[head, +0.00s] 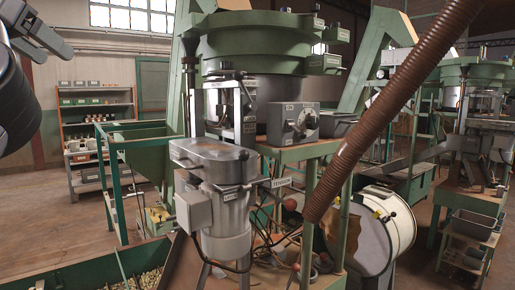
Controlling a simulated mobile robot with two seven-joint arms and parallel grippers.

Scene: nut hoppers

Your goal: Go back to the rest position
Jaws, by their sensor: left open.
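My left gripper (50,38) is in the upper left corner of the head view, raised in the air and seen from the side. Its fingers are apart and nothing shows between them. The dark rounded part below it is my left arm. The gripper touches nothing and is well clear of the machines. My right gripper is not in the view.
A green hopper machine (255,40) with a grey motor (222,215) fills the middle. A brown ribbed hose (385,110) crosses in front at right. A green trough (65,270) holding nuts lies at lower left. Shelves (95,100) stand behind. Open floor (60,215) shows at left.

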